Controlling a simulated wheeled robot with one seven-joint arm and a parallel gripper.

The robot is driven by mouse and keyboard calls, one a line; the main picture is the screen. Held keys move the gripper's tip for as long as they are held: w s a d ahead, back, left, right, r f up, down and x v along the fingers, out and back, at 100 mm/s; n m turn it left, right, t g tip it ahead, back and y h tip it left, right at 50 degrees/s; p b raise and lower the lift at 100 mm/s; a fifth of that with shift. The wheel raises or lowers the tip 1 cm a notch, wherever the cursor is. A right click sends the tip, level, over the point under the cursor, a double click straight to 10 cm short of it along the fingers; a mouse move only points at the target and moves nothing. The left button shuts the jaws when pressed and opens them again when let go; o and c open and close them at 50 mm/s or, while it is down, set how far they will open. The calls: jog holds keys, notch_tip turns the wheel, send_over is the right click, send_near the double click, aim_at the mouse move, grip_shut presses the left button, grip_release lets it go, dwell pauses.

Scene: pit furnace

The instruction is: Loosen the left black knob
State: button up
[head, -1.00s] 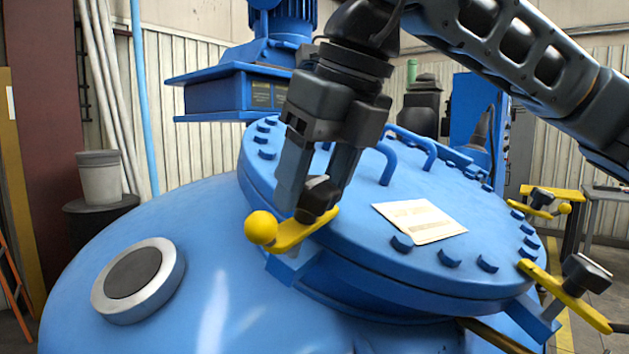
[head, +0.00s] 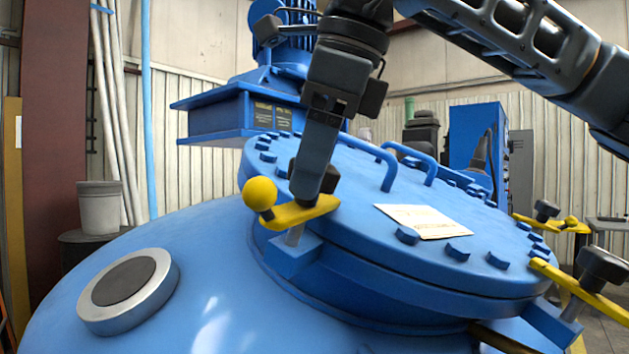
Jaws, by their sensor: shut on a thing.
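The left black knob (head: 328,178) sits on a yellow clamp arm (head: 303,213) at the left edge of the round blue lid (head: 340,215). The clamp arm ends in a yellow ball (head: 260,194). My gripper (head: 313,188) points down and is shut on the left black knob. Its near finger hides most of the knob and the far finger. A second black knob (head: 604,265) stands on a yellow clamp at the right front of the lid.
A third black knob (head: 546,209) is on a yellow clamp farther back on the right. Blue handles (head: 392,165) rise from the lid, and bolts line its rim. A blue motor housing (head: 235,105) stands behind my gripper. A round port (head: 127,291) is at lower left.

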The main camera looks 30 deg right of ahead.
jog(key=n+b, duration=0.1)
jog(key=n, duration=0.5)
jog(key=shift+s+a+n, duration=0.1)
jog(key=shift+n, duration=0.2)
dwell(0.4)
jog(key=o, duration=1)
jog(key=shift+c, duration=0.2)
jog(key=v, duration=0.7)
jog(key=shift+r+b, duration=0.3)
jog(key=shift+s, duration=0.15)
